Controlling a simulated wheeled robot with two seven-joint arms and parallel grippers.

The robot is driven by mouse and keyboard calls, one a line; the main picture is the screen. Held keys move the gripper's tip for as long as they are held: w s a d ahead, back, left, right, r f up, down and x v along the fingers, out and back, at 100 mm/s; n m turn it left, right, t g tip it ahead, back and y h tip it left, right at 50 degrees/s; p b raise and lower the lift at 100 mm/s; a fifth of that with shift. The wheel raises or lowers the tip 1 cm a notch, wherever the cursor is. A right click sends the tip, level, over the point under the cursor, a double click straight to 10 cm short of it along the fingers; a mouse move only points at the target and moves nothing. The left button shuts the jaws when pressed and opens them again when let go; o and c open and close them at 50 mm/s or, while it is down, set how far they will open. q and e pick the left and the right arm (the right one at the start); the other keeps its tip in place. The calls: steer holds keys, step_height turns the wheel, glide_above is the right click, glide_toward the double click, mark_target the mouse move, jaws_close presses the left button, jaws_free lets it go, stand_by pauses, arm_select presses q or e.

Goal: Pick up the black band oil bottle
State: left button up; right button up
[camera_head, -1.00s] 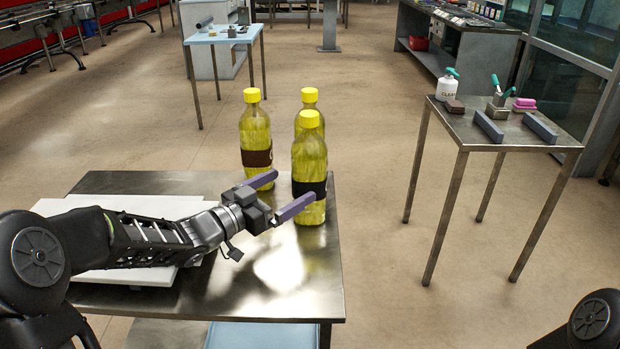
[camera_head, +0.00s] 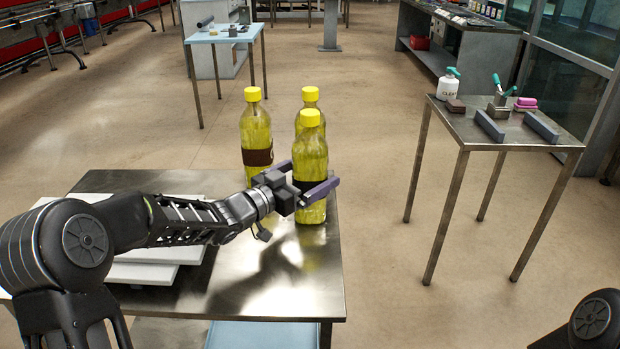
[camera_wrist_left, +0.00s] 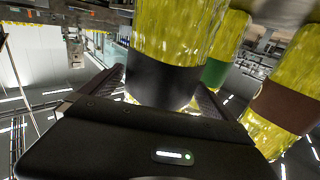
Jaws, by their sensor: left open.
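The black band oil bottle (camera_head: 310,160) stands upright on the metal table, yellow with a yellow cap, nearest of three bottles. My left gripper (camera_head: 312,186) is open, its fingers on either side of this bottle around the height of its black band. In the left wrist view the black band (camera_wrist_left: 162,82) fills the space between the two fingers (camera_wrist_left: 150,100). I cannot tell whether either finger touches it. A brown band bottle (camera_head: 256,135) stands to the left. Another bottle (camera_head: 310,97) stands behind, mostly hidden; its green band (camera_wrist_left: 214,73) shows in the wrist view. The right gripper is not in view.
White boards (camera_head: 140,274) lie stacked on the left of the metal table (camera_head: 245,290), under my left arm. A side table (camera_head: 470,130) with a spray bottle and blocks stands to the right. Open floor lies between the tables.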

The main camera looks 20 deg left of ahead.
arm_select(q)
steer(key=shift+c, duration=0.6)
steer(key=c, duration=1.9)
steer(key=shift+r, duration=0.25)
steer(key=shift+c, duration=0.2)
